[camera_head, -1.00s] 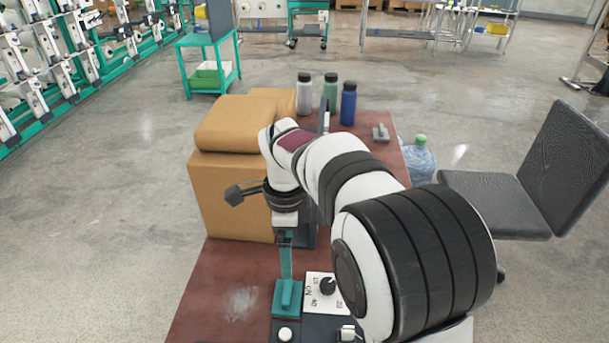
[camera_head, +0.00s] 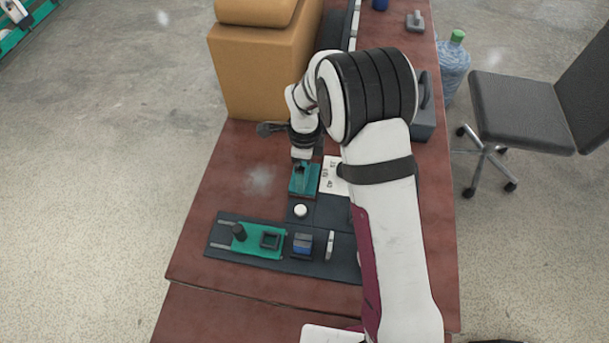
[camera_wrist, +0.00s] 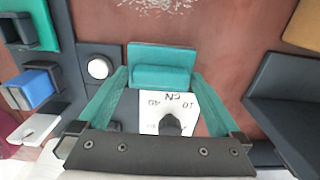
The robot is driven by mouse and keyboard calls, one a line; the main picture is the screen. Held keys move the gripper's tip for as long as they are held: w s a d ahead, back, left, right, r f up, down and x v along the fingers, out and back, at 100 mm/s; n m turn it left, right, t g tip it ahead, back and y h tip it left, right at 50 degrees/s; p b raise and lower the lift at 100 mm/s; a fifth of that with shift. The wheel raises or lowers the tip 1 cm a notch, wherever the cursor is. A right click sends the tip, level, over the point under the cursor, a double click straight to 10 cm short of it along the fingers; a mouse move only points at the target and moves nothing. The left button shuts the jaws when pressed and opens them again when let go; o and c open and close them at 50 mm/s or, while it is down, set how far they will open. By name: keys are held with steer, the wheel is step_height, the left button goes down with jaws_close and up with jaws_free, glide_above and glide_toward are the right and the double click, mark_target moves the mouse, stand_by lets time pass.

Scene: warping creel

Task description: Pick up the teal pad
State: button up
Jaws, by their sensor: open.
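The teal pad (camera_head: 304,183) is a square block with a raised ridge, sitting on the bench beside a white dial plate. It also shows in the wrist view (camera_wrist: 160,64), at the top centre. My gripper (camera_wrist: 160,78) is open, with its two teal fingers spread wide and nothing between them held. In the wrist view the fingertips reach toward the two sides of the pad; I cannot tell whether they touch it. In the head view the gripper hangs over the far part of the pad and hides some of it.
The white dial plate (camera_wrist: 168,110) with a dark knob lies beside the pad. A white round button (camera_head: 301,211) and a dark panel with a green fixture (camera_head: 258,243) and a blue block (camera_head: 302,244) lie nearer. A brown box (camera_head: 262,75) stands behind left. Bare bench lies left.

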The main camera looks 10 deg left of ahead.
steer(key=c, duration=1.1)
steer(key=shift+r, duration=0.55)
steer(key=shift+c, duration=0.2)
step_height(320, 180, up, 3)
steer(key=s+d+r, duration=0.1)
steer(key=d+r, duration=0.6)
steer(key=d, duration=0.4)
steer(key=shift+s+d, duration=0.2)
steer(key=shift+d, duration=0.15)
